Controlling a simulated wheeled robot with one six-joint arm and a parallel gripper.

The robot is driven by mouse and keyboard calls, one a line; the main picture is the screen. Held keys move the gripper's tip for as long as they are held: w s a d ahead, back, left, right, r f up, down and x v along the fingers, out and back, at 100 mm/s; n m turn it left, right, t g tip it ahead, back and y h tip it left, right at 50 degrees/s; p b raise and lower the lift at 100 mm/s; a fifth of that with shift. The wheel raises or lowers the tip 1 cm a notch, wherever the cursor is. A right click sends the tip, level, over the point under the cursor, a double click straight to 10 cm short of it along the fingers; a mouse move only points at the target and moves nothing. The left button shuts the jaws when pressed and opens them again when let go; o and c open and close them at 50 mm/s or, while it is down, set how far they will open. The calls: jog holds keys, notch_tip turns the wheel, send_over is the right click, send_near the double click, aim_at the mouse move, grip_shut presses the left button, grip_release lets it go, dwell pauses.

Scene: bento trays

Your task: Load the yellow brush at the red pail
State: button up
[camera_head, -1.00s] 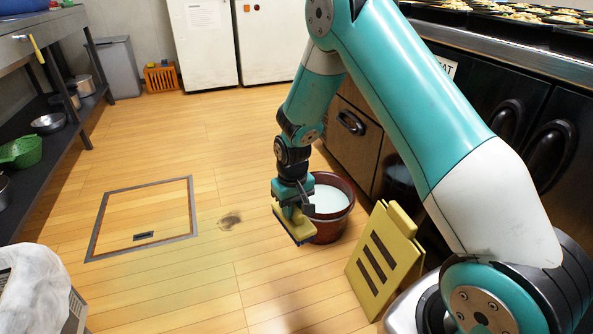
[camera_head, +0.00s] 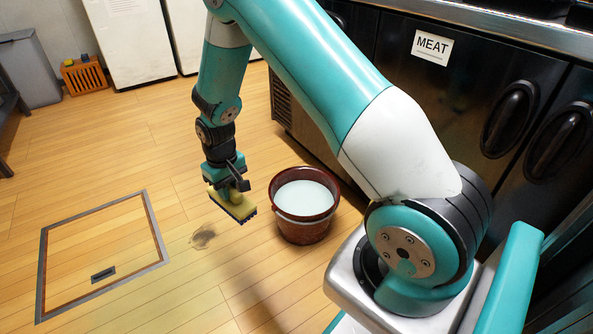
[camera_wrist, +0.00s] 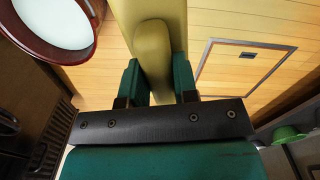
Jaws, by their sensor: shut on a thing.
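The yellow brush (camera_head: 238,207) has a flat yellow block with dark bristles on its underside. My gripper (camera_head: 228,184) is shut on the brush's handle and holds it above the floor, bristles down. In the wrist view the yellow handle (camera_wrist: 152,55) sits between the green fingers of my gripper (camera_wrist: 157,82). The red pail (camera_head: 303,232) stands on the floor just right of the brush, apart from it. It holds a whitish liquid (camera_head: 304,198). Part of the pail also shows at the upper left of the wrist view (camera_wrist: 28,40).
A framed floor hatch (camera_head: 152,222) is further left. Dark cabinets with a MEAT label (camera_head: 432,47) stand behind the pail on the right. An orange crate (camera_head: 84,77) is at the far left.

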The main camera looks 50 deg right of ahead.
jog(key=d+f+n+b, duration=0.2)
jog(key=d+f+b, duration=0.3)
jog(key=d, duration=0.5)
jog(key=w+d+f+n+b, duration=0.1)
jog(key=d+f+n+b, duration=0.25)
jog(key=d+f, duration=0.45)
jog(key=d+f+n+b, duration=0.2)
jog(key=d+f+b, duration=0.25)
jog(key=d, duration=0.85)
jog(key=f+b, duration=0.2)
jog(key=b, duration=0.1)
jog(key=f+b, duration=0.2)
jog(key=shift+w+a+f+b, duration=0.2)
jog(key=shift+f+b, duration=0.1)
jog(key=shift+b, duration=0.1)
jog(key=shift+s+f, duration=0.1)
jog(key=shift+f, duration=0.5)
dwell(0.5)
jog(key=shift+r+p, duration=0.1)
jog(key=shift+p, duration=0.2)
notch_tip(320, 180, up, 7)
jog(key=p, duration=0.6)
